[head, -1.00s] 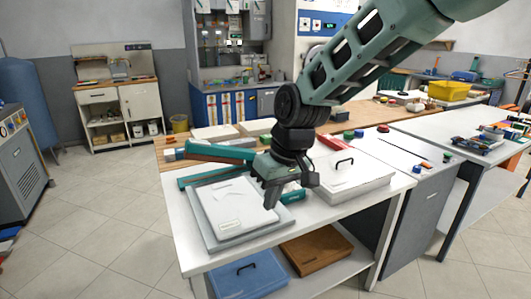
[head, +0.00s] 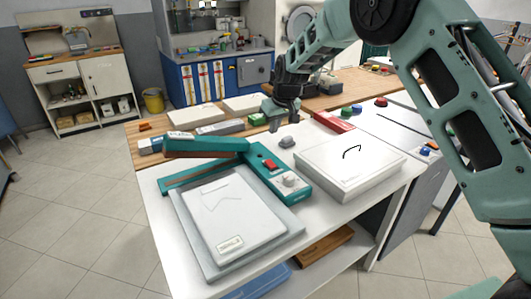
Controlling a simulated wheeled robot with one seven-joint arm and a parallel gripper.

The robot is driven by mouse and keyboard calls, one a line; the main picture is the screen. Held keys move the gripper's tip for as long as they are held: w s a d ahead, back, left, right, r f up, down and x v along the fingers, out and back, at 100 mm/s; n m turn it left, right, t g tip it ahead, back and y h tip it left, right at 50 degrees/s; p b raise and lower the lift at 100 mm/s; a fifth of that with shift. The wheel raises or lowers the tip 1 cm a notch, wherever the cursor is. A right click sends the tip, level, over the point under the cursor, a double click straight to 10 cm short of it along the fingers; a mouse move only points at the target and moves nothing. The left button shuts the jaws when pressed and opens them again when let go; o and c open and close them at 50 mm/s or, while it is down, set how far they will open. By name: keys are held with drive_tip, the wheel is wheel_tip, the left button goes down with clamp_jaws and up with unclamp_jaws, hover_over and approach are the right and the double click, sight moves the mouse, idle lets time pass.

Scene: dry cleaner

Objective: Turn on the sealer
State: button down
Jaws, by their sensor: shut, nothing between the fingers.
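The sealer (head: 286,187) is a long teal device on the white table, with a raised teal arm at its left. Its red switch (head: 269,164) and a round grey-white dial (head: 290,180) are on the right end of its body, uncovered. I cannot tell the switch's position. My gripper (head: 280,125) is behind the sealer's right end, pointing down, shut and empty. It appears apart from the switch.
A flat grey-white tray (head: 190,240) lies in front of the sealer. A white lidded box (head: 350,172) with a black handle stands to its right. A grey knob-like object (head: 287,142) is behind the dial. Blocks and colored buttons (head: 346,112) lie farther back.

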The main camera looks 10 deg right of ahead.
drive_tip(key=shift+f, duration=0.1)
drive_tip(key=p, duration=0.4)
approach(264, 163)
drive_tip(key=x, duration=0.4)
drive_tip(key=shift+w+f, duration=0.25)
drive_tip(key=shift+f, duration=0.1)
drive_tip(key=shift+f, duration=0.2)
drive_tip(key=shift+w+f+b, duration=0.2)
drive_tip(key=shift+f+b, duration=0.2)
drive_tip(key=shift+b, duration=0.7)
drive_tip(key=shift+r+p, duration=0.15)
drive_tip(key=shift+p, duration=0.15)
drive_tip(key=shift+s, duration=0.1)
